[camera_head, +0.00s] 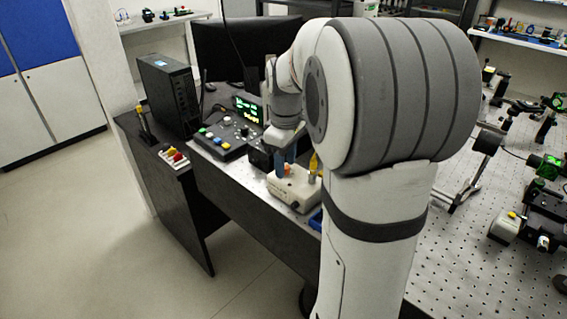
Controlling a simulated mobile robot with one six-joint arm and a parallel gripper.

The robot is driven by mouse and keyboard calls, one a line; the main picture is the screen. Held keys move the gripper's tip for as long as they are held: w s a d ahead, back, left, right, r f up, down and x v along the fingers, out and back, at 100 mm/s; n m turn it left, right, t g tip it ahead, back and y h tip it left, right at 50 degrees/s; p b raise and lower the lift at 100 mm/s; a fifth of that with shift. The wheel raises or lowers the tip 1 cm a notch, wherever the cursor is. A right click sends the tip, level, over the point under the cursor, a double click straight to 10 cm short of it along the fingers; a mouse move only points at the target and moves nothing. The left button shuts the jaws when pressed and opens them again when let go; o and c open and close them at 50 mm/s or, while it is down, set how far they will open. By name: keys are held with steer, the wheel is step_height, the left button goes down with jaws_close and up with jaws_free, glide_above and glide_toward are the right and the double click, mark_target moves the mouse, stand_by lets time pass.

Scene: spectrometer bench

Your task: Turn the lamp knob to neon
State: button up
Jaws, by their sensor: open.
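A beige box (293,192) sits near the front edge of the bench, in the middle of the view. It looks like the lamp unit, but I cannot read any label. A small orange part (287,170) shows on its top and may be the lamp knob; its setting is too small to tell. My gripper (285,166) points down over the left part of the box, its blue fingers open close to the orange part. I cannot tell whether they touch it. A yellow part (314,162) stands at the box's right, partly hidden by my arm.
A control panel with coloured buttons (225,141) and a green-lit display (249,109) stand left of the box. A black computer tower (169,93) and monitor (236,50) are behind. Optics (546,165) stand on the perforated table at right. My arm hides the centre.

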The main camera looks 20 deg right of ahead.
steer(key=shift+f, duration=0.3)
jaws_close()
steer(key=shift+a, duration=0.2)
steer(key=shift+d, duration=0.15)
steer(key=shift+m+p, duration=0.7)
steer(key=shift+m, duration=1.5)
steer(key=m+p, duration=0.1)
steer(key=m, duration=0.4)
steer(key=shift+m, duration=0.3)
